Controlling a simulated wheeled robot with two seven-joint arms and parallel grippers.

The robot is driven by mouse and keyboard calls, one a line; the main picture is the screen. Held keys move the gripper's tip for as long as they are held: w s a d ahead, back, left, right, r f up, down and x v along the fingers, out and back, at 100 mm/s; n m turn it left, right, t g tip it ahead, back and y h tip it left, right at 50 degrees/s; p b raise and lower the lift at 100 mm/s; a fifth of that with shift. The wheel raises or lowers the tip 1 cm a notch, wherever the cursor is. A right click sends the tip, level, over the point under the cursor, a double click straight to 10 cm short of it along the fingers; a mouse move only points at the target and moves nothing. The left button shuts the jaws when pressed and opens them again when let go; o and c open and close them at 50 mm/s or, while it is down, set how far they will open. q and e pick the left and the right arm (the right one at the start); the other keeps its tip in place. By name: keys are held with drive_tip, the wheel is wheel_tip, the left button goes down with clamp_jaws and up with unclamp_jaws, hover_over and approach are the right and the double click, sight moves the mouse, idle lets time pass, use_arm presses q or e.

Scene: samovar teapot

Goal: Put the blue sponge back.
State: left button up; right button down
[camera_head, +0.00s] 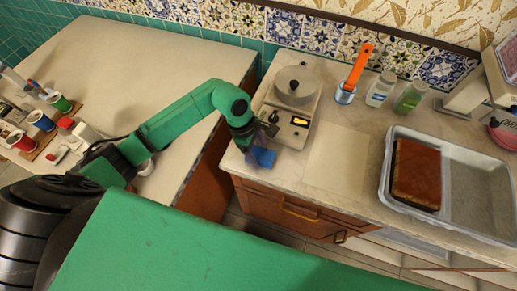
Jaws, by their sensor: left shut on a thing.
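The blue sponge (264,158) is at the front left corner of the right-hand counter, just in front of a beige appliance. My left gripper (257,148) is shut on the sponge, and the gripper and wrist hide part of it. I cannot tell whether the sponge touches the counter top. My right gripper is not in view.
The beige appliance (287,110) with a lit display stands close behind the gripper. Behind are an orange-handled brush (357,68) and two bottles (381,88). A tray (474,190) holds a brown cake (416,174). Several cups (42,121) stand left.

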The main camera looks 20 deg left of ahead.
use_arm(q)
drive_tip(key=shift+a+f+b, duration=0.1)
drive_tip(key=shift+f+b, duration=0.2)
drive_tip(key=shift+b, duration=0.1)
drive_tip(key=o, duration=1.2)
drive_tip(key=shift+r, duration=0.1)
drive_tip(key=shift+c, duration=0.2)
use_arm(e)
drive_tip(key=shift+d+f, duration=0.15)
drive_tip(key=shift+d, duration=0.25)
use_arm(q)
drive_tip(key=shift+r, duration=0.1)
drive_tip(key=shift+a+r, duration=0.1)
drive_tip(key=shift+r, duration=0.2)
drive_tip(key=b+v, duration=0.2)
drive_tip(key=v, duration=0.9)
drive_tip(key=shift+r, duration=0.3)
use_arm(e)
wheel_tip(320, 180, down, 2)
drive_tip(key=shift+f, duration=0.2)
use_arm(q)
drive_tip(key=shift+a, duration=0.1)
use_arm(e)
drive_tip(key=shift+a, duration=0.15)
